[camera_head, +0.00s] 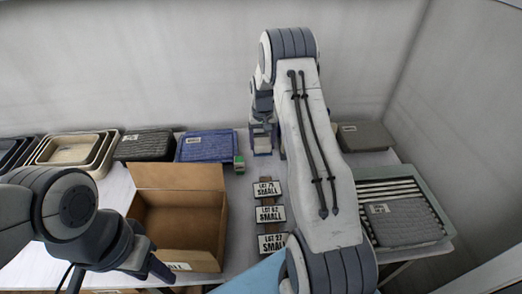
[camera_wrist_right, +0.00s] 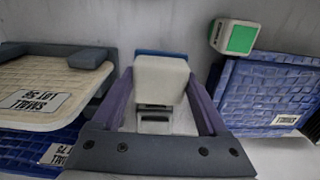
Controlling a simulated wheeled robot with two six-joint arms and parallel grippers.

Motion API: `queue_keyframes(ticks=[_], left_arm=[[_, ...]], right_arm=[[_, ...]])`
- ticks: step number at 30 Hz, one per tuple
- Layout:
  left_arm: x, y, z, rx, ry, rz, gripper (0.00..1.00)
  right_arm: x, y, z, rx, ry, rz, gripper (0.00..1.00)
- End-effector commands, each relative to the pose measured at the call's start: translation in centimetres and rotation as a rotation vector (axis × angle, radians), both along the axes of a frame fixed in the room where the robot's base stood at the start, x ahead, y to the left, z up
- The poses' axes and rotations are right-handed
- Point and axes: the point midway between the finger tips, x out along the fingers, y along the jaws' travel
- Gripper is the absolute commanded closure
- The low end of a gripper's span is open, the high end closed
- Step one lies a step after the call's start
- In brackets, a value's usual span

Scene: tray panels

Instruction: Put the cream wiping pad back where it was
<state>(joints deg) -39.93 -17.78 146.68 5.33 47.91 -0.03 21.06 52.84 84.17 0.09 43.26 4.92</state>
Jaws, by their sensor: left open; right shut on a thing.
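The cream wiping pad (camera_wrist_right: 160,75) is between the fingers of my right gripper (camera_wrist_right: 160,100) in the right wrist view, with a strip of blue at its far edge. In the head view my right gripper (camera_head: 262,140) is at the back of the table, right of the blue panel, and a pale bit of the pad (camera_head: 262,145) shows there. I cannot tell whether the pad touches the table. A white block with a green face (camera_head: 239,163) stands just left of it; it also shows in the right wrist view (camera_wrist_right: 235,37). My left gripper (camera_head: 160,270) is open by the cardboard box.
The cardboard box (camera_head: 178,220) stands open at front centre. Lot label cards (camera_head: 270,214) lie right of it. A blue panel (camera_head: 206,147) and dark panel (camera_head: 145,146) are behind. A grey rack (camera_head: 430,205) is at right. A cream panel (camera_wrist_right: 50,88) sits beside the right gripper.

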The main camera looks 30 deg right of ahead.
Motion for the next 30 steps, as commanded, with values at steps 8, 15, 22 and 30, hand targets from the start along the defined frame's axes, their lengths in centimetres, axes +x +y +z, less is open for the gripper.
queue_keyframes(ticks=[8,15,22,30], left_arm=[[0.0,0.0,0.7,0.000,0.000,0.000,0.50],[0.0,0.0,0.7,0.000,0.000,0.000,0.50],[0.0,0.0,0.5,0.000,0.000,0.000,0.50],[0.0,0.0,0.6,0.000,0.000,0.000,0.50]], right_arm=[[0.0,0.1,-3.0,0.000,0.001,0.002,0.84],[0.2,0.2,-4.0,-0.001,-0.003,0.004,0.84],[0.2,0.3,-4.3,-0.001,-0.002,0.004,0.12],[0.2,0.3,-4.2,-0.001,-0.002,0.005,0.00]])
